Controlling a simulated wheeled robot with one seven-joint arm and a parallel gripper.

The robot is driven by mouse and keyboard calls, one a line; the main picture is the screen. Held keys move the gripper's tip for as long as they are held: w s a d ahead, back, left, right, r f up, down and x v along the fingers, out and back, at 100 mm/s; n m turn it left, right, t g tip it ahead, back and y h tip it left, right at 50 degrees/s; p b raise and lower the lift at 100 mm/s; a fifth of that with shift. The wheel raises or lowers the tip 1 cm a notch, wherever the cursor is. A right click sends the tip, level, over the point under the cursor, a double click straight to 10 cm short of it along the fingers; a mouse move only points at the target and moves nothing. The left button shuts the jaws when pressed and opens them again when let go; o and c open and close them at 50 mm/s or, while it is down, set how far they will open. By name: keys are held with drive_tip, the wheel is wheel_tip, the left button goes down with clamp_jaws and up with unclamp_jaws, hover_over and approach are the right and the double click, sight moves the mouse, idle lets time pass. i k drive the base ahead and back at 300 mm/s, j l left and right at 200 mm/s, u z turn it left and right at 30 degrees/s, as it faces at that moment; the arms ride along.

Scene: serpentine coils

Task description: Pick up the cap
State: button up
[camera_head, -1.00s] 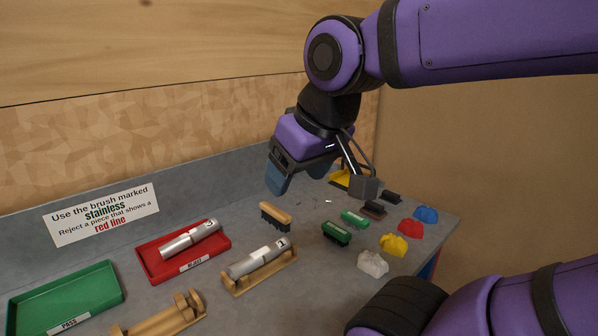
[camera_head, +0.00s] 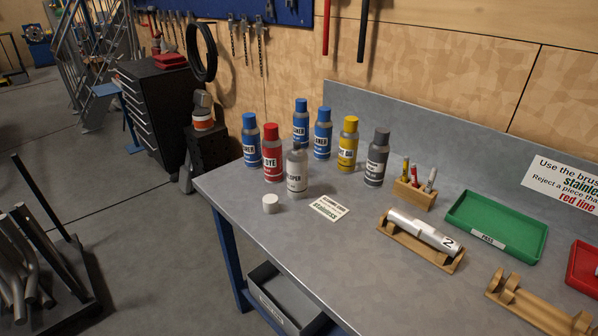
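A small white cap (camera_head: 270,204) lies on the grey bench (camera_head: 290,232) near its front left edge. It stands apart, just in front of a grey-white can labelled "...LOPER" (camera_head: 297,172), whose top shows no cap of that kind. My gripper and arm do not show in the current head view, so its opening and its place relative to the cap cannot be seen.
Several capped spray cans, including a red one (camera_head: 272,153) and a yellow one (camera_head: 348,145), stand behind the cap. A printed card (camera_head: 329,207) lies to its right. A wooden cradle (camera_head: 421,247) holds a metal tube. A green tray (camera_head: 497,228) stands further right.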

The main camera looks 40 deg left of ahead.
sight(270, 201)
drive_tip(key=k+j+u, duration=0.1)
drive_tip(key=u, duration=0.3)
drive_tip(key=j+u, duration=0.3)
drive_tip(key=u, duration=0.15)
drive_tip(key=j+u, duration=0.25)
drive_tip(key=u, duration=0.15)
